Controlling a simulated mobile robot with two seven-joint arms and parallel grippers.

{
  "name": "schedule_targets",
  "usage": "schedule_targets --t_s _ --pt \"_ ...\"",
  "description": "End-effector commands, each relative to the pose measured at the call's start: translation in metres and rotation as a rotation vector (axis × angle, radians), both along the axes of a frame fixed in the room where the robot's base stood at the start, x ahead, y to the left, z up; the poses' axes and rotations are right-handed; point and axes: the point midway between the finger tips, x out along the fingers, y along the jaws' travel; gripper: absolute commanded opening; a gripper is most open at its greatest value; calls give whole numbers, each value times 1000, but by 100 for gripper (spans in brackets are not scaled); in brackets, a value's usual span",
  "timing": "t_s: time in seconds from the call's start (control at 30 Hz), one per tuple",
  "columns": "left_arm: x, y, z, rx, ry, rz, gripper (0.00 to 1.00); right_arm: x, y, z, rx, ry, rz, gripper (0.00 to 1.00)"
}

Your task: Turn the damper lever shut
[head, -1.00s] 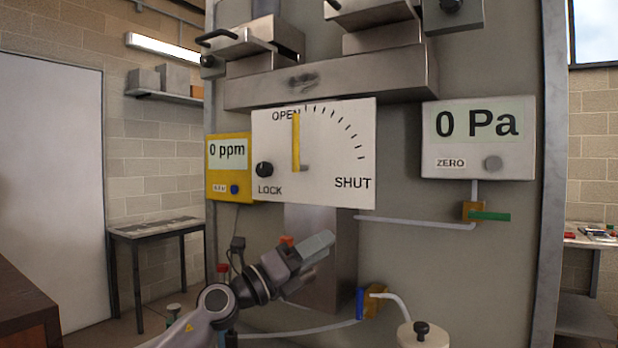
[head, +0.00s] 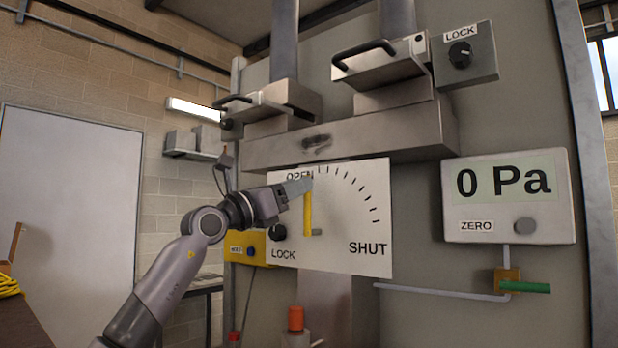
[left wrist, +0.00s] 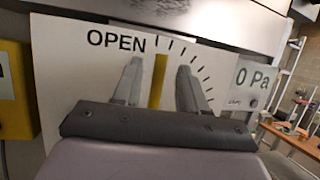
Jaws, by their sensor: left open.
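The yellow damper lever (head: 308,214) stands upright on a white dial plate (head: 350,222), pointing at OPEN. SHUT is printed at the plate's lower right, and a black LOCK knob (head: 278,232) sits left of the lever's pivot. My left gripper (head: 299,187) is at the lever's upper part in the head view. In the left wrist view, my left gripper (left wrist: 160,66) is open, with one finger on each side of the lever (left wrist: 158,82). I cannot tell whether either finger touches it. My right gripper is out of view.
A yellow meter box (head: 246,248) is partly hidden behind my left arm. A pressure display (head: 510,195) reading 0 Pa is at the right. A metal duct ledge (head: 350,140) juts out above the dial. The plate's right side is clear.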

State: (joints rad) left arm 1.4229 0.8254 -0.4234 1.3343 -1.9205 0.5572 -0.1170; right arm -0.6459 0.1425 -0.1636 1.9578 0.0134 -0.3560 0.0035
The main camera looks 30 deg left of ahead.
Motion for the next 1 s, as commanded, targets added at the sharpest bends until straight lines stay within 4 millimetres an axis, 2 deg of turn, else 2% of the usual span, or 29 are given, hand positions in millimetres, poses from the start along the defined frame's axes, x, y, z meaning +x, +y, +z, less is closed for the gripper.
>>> schedule_targets --t_s 0.1,0.3,0.67,0.7,0.77,0.8,0.83,1.0 --pt "15 -5 10 -2 1 -2 42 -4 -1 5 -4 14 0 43" --pt "32 -10 15 -2 2 -3 42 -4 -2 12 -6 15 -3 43" --pt "36 -11 15 -1 0 -1 42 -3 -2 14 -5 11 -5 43" --pt "36 -11 15 -1 0 -1 39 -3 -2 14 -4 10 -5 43" --pt "36 -11 15 -1 0 -1 19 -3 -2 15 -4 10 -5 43" --pt "36 -11 15 0 0 -2 6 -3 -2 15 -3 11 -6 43" --pt "36 -11 15 0 0 -2 0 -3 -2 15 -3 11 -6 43" --pt "36 -11 15 1 0 -2 0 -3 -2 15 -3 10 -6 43"
